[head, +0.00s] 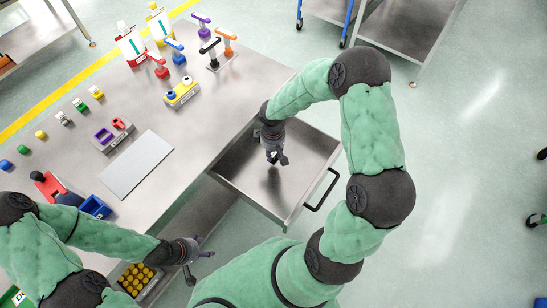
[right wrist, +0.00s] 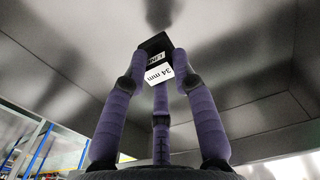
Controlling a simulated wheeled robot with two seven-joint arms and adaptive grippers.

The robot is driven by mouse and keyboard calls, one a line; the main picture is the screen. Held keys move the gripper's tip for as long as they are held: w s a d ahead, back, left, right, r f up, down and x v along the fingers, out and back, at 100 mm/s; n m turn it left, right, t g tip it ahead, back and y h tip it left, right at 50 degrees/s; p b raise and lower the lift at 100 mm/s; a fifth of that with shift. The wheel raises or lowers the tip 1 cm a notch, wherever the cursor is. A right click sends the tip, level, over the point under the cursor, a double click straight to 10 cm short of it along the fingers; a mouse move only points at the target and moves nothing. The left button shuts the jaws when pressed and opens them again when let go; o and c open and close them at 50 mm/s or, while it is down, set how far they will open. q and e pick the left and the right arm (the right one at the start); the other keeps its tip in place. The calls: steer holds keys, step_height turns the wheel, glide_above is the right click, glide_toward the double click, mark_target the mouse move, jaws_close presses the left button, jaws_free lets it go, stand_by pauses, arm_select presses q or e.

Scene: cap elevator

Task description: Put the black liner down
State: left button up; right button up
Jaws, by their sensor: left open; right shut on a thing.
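My right gripper (head: 277,158) is over the open metal drawer (head: 235,172), pointing down into it. In the right wrist view its fingers are shut on the black liner (right wrist: 154,45), a small black block with a white label reading "34 mm". The liner is held at the fingertips, with the drawer's grey metal beyond it. In the head view I cannot make the liner out from the dark fingers, nor tell whether it touches the drawer floor. My left gripper (head: 197,251) is open and empty, low left, beside the table's near edge.
The drawer looks otherwise empty; its black handle (head: 322,190) is at the right. A box of yellow pieces (head: 138,278) is near my left gripper.

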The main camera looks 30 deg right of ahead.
mark_target(273, 156)
steer(key=shift+w+d+f, duration=0.25)
steer(key=shift+f, duration=0.25)
steer(key=shift+f+b, duration=0.95)
steer(key=shift+f, duration=0.55)
steer(key=shift+f, duration=0.15)
steer(key=o, duration=0.9)
steer(key=shift+o, duration=0.2)
steer(key=shift+r, duration=0.25)
step_height(273, 156, up, 12)
steer(key=p, duration=0.4)
steer(key=shift+p, duration=0.35)
